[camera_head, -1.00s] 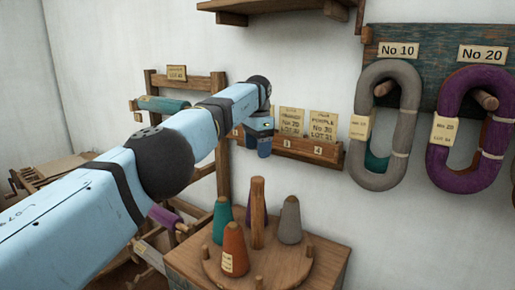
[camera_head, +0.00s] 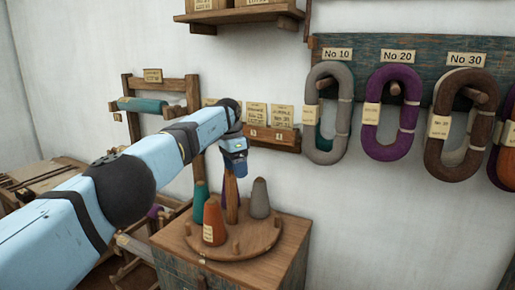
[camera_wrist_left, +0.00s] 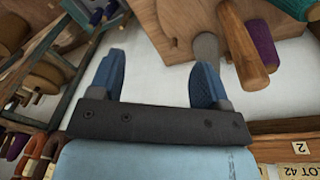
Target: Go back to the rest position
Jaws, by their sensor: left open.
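My left arm comes in from the left in the head view. Its gripper (camera_head: 237,168) points down in front of the wall, by the central peg of a round wooden stand (camera_head: 265,240). In the left wrist view the gripper (camera_wrist_left: 157,70) shows two blue fingers spread apart with nothing between them. The gap shows pale wall and a wooden edge. My right gripper is in neither view.
The stand carries teal, orange and grey cones (camera_head: 260,198) on a wooden cabinet (camera_head: 255,272). Grey, purple and brown yarn hanks (camera_head: 455,160) hang at right. A wooden frame (camera_head: 130,95) stands behind my arm. A shelf (camera_head: 245,15) is above.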

